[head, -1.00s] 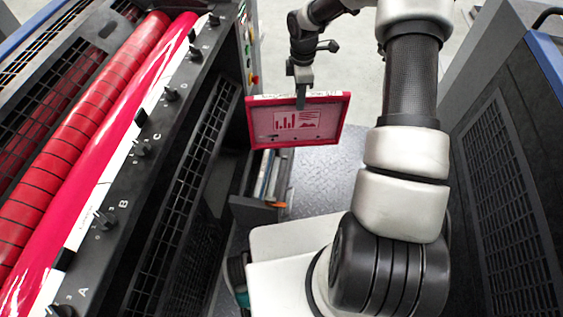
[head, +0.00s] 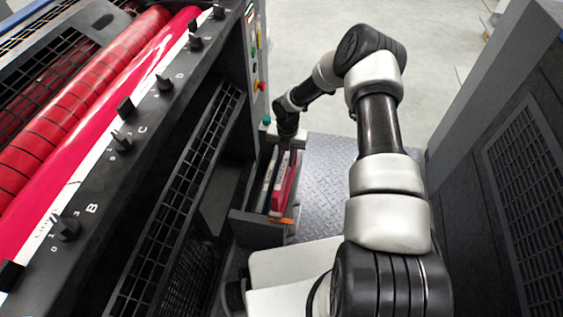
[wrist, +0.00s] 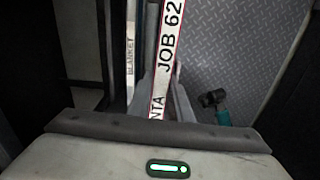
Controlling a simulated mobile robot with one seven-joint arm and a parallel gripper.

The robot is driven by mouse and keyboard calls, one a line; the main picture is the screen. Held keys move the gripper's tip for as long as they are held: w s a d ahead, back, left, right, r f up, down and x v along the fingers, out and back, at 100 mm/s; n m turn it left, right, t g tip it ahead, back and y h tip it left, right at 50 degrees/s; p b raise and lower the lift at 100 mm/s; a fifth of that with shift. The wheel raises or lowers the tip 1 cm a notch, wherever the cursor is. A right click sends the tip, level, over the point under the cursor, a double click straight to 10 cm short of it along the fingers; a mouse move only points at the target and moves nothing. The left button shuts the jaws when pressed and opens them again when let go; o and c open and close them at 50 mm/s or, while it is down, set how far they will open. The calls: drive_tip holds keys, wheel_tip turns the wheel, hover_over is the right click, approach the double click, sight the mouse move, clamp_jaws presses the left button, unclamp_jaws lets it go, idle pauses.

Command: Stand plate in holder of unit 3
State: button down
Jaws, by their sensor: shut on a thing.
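The plate (head: 286,187) has a red frame and now shows nearly edge-on in the head view. In the wrist view its white edge label (wrist: 167,62) reads "JOB 62" and, lower, "NTA". My gripper (head: 290,146) is shut on the plate's top edge. The plate is upright at the dark grey holder (head: 258,229), low on the side of the press unit, and appears to be within its right side. Its lower edge is hidden, so I cannot tell whether it touches the bottom.
A strip marked "BLANKET" (wrist: 130,62) stands left of the plate. An orange piece (head: 287,220) is at the holder's front. The press unit with knobs (head: 122,138) is on the left, a dark cabinet (head: 515,190) on the right. Tread-plate floor (head: 325,185) lies between.

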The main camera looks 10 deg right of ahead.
drive_tip(key=shift+s+a+f+n, duration=0.15)
drive_tip(key=shift+a+f+n, duration=0.15)
drive_tip(key=shift+f, duration=0.35)
wheel_tip(320, 180, down, 8)
drive_tip(key=b, duration=0.5)
drive_tip(key=shift+f, duration=0.35)
idle(0.4)
drive_tip(key=c, duration=1.5)
unclamp_jaws()
drive_tip(key=shift+c, duration=0.2)
drive_tip(key=shift+r, duration=0.1)
wheel_tip(320, 180, up, 17)
drive_tip(key=p, duration=0.4)
drive_tip(key=shift+r+p, duration=0.1)
drive_tip(key=shift+p, duration=0.2)
